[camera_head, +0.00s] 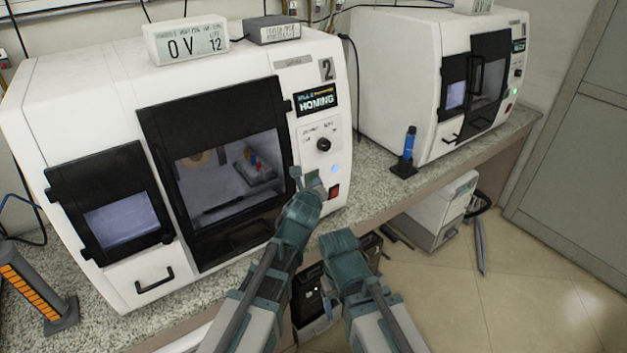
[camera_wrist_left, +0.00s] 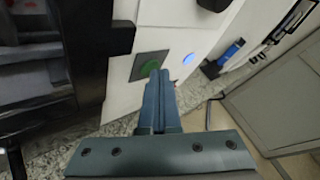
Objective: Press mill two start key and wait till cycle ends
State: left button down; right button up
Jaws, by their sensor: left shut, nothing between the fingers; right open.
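Mill two (camera_head: 80,95) is the white machine with a "2" plate and a small display (camera_head: 316,98) that reads "HOMING". Its dark-framed door (camera_head: 215,165) is shut, with a tray and small coloured parts behind the window. My right gripper (camera_head: 340,240) is open, low in front of the bench.
A red switch (camera_head: 334,192) is just right of my left gripper. A second white mill (camera_head: 400,75) stands at the back right, with a blue bottle-like item (camera_head: 409,143) on a black stand before it. A box reading "0V 12" (camera_head: 186,40) tops mill two. Floor at right is clear.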

pick_arm(q)
jog(key=shift+s+d, duration=0.45)
jog(key=shift+s, duration=0.15)
jog(key=shift+s, duration=0.1)
